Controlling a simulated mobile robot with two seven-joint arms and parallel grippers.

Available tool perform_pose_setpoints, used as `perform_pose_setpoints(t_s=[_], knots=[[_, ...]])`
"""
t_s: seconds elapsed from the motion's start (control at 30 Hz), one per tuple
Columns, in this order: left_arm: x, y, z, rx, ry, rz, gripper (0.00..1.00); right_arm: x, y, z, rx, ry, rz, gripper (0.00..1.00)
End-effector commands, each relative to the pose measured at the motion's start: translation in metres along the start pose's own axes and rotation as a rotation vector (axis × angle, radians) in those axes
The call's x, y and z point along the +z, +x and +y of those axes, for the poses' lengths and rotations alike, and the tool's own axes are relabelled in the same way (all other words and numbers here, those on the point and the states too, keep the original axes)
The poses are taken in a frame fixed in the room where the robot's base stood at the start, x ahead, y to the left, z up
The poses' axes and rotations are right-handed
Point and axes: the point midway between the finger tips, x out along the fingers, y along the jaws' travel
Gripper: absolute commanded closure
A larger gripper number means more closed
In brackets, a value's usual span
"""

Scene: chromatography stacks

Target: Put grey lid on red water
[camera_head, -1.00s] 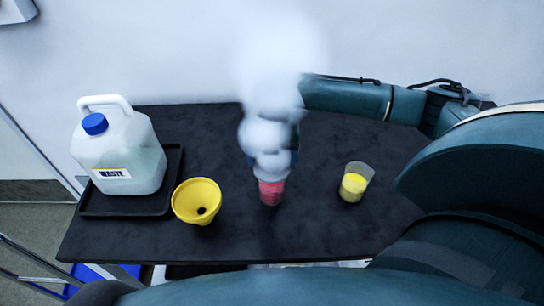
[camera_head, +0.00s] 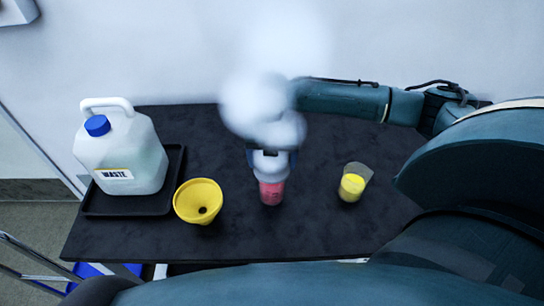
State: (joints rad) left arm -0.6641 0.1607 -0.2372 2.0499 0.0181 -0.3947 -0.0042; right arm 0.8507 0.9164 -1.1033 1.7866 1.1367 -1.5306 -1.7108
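The cup of red water (camera_head: 271,191) stands upright near the middle of the black table. White vapour (camera_head: 262,105) hangs above and behind it. My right arm reaches in from the right, and its gripper (camera_head: 271,158) is just above and behind the cup's rim. A pale grey patch shows between the gripper and the cup; I cannot tell whether it is the grey lid or vapour. Vapour hides much of the gripper, so its fingers' opening is unclear. My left gripper is not in view.
A yellow funnel (camera_head: 198,202) stands left of the cup. A white waste jug with a blue cap (camera_head: 120,150) stands on a black tray (camera_head: 178,160) at the left. A beaker of yellow liquid (camera_head: 353,184) stands to the right. The table (camera_head: 310,225) is clear in front.

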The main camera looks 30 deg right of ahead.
Motion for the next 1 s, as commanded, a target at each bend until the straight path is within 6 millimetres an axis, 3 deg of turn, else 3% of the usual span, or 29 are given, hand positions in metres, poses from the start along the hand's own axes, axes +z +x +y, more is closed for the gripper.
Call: perform_pose_setpoints(t_s=[0.63, 1.0], knots=[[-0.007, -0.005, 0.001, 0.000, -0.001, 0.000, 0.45, 0.000, 0.001, 0.000, -0.001, 0.000, 0.001, 0.43], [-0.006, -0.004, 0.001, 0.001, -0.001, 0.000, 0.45, 0.000, 0.012, 0.001, 0.000, -0.001, 0.001, 0.43]])
